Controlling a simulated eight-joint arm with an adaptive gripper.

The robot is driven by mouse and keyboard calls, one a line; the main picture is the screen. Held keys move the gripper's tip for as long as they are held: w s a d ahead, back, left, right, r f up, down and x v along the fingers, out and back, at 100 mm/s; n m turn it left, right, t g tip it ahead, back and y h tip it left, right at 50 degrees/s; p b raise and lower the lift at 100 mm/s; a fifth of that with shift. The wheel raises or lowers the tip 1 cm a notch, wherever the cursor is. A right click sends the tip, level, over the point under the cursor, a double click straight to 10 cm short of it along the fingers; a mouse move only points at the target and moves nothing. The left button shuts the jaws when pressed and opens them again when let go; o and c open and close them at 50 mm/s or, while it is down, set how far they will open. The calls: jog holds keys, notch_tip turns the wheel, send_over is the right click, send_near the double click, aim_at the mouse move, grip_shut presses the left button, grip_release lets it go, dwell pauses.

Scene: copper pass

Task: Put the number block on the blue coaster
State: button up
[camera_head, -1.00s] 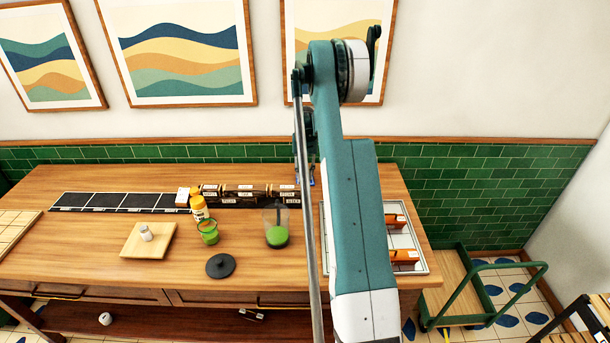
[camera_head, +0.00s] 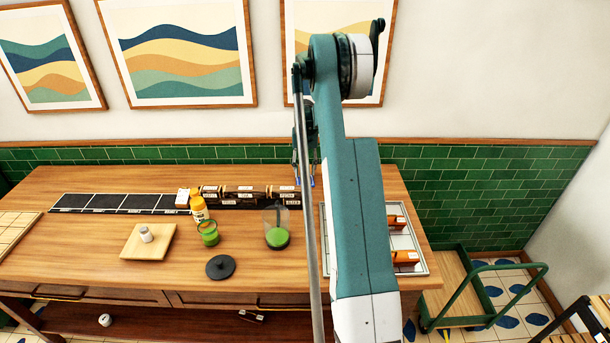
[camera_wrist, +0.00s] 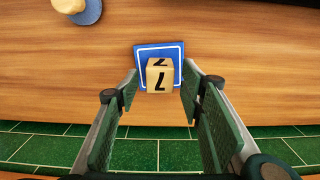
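The number block (camera_wrist: 160,75) is a pale wooden cube with black 7s on its visible faces, in the wrist view. It appears on the blue coaster (camera_wrist: 143,54), a blue square with a white border line, toward the coaster's near side. My gripper (camera_wrist: 162,83) has its two green fingers spread on either side of the block, with gaps between them and it. In the head view my arm hides most of the gripper, and only a sliver of blue (camera_head: 312,182) shows at the back of the table; the block is not discernible there.
A blue-brimmed cream hat (camera_wrist: 78,8) lies apart from the coaster. Green wall tiles (camera_wrist: 140,155) border the table's back.

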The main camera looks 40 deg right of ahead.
aim_at(304, 172)
notch_tip(304, 172, up, 9)
jog(key=shift+f, duration=0.15)
dwell(0.9)
jog(key=s+a+r+n+t, duration=0.1)
jog(key=s+a+r, duration=0.2)
jog(key=a+r, duration=0.65)
jog(key=s+a+r+n+t+h, duration=0.15)
jog(key=a+r, duration=0.35)
jog(key=a, duration=0.9)
jog(key=s+a+r+n+t, duration=0.15)
jog(key=s+a+r, duration=0.25)
jog(key=a+r, duration=0.55)
jog(key=s+a+n+t, duration=0.1)
jog(key=s+a, duration=0.5)
jog(key=a, duration=0.2)
jog(key=s+a+n, duration=0.1)
jog(key=s+a, duration=0.4)
jog(key=a, duration=0.3)
jog(key=s+a+f+n+t, duration=0.1)
jog(key=s+a+f, duration=0.1)
jog(key=s+a, duration=0.3)
jog(key=s+a+f+n+t+y, duration=0.1)
jog(key=s+a+f+n, duration=0.1)
jog(key=s+a, duration=0.4)
jog(key=s, duration=0.4)
jog(key=shift+f, duration=0.3)
